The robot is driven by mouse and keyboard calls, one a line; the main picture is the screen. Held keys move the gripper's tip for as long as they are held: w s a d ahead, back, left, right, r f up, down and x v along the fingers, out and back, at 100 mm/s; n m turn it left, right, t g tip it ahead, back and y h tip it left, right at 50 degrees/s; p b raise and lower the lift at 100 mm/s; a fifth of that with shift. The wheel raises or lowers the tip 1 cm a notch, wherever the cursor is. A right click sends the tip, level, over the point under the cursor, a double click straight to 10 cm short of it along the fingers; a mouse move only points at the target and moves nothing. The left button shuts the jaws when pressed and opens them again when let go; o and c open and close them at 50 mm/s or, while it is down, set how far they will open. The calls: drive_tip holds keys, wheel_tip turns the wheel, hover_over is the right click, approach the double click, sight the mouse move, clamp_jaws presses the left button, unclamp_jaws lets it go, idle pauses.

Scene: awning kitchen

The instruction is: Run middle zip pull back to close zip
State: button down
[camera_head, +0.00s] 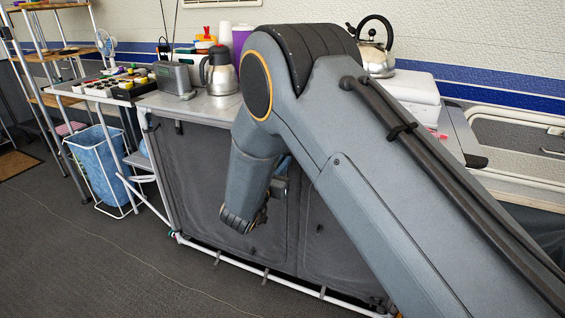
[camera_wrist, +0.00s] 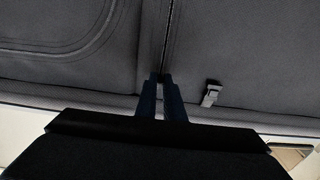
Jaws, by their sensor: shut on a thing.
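The dark grey fabric front (camera_head: 205,190) of the camp kitchen unit has zipped panels. In the wrist view, a zip seam (camera_wrist: 169,35) runs across the fabric from the top edge to my fingertips. My gripper (camera_wrist: 160,77) is shut at the end of that visible seam, its two dark fingers close together. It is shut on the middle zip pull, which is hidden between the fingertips. Another small grey pull or clip (camera_wrist: 211,94) hangs on the fabric to the right of the fingers, apart from them. In the head view, my arm hides the fingertips and the pull.
A kettle (camera_head: 375,50) stands on white boxes to the right. A white pole (camera_head: 270,277) runs along the unit's bottom. A blue basket (camera_head: 97,160) stands left; the front floor is clear.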

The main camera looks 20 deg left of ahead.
wheel_tip(320, 180, down, 57)
drive_tip(key=b, duration=2.5)
drive_tip(key=shift+r, duration=0.2)
drive_tip(key=c, duration=1.9)
unclamp_jaws()
drive_tip(key=shift+o, duration=0.2)
drive_tip(key=s+p, duration=0.2)
drive_tip(key=s, duration=0.5)
drive_tip(key=shift+s+a+p, duration=0.25)
drive_tip(key=shift+s+p, duration=0.05)
drive_tip(key=shift+s, duration=0.1)
